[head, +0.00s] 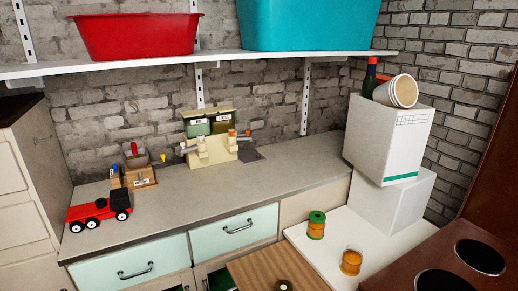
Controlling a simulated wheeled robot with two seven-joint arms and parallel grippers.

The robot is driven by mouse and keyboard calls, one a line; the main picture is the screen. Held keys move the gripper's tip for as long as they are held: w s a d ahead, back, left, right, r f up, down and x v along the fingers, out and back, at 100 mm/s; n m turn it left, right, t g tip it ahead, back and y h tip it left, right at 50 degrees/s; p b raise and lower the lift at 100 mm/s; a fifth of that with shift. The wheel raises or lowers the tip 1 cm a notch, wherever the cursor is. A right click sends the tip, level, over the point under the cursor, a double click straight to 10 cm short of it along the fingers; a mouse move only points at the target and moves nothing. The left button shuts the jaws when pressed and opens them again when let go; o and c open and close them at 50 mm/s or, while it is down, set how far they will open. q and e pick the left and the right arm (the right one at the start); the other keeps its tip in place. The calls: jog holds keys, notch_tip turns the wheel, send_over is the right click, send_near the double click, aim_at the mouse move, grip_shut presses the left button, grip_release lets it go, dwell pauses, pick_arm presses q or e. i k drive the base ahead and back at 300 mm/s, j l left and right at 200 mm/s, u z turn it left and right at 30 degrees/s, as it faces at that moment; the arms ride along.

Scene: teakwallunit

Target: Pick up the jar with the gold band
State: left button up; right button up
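Two small jar-like things stand on the white surface at the lower right. One (316,226) is green at top and bottom with an orange-gold band around its middle, and it stands upright. The other (351,263) is amber-orange with a paler, glassy-looking rim, nearer to me and to the right. They stand apart from each other. The green one fits a jar with a gold band best, but the picture is too small to be certain. Neither of my grippers is in view.
The white surface (330,270) is clear around both jars. White boxes (388,140) are stacked behind at right, with a bottle and a tub on top. A wooden board (262,270) and a brown hob (425,265) flank it. A red toy truck (98,211) stands on the grey counter.

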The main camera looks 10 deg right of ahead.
aim_at(351, 263)
jog(key=z, duration=2.45)
jog(key=u, duration=1.45)
jog(key=i+j, duration=0.2)
jog(key=i+j+z, duration=0.1)
jog(key=j, duration=0.3)
jog(key=i, duration=0.1)
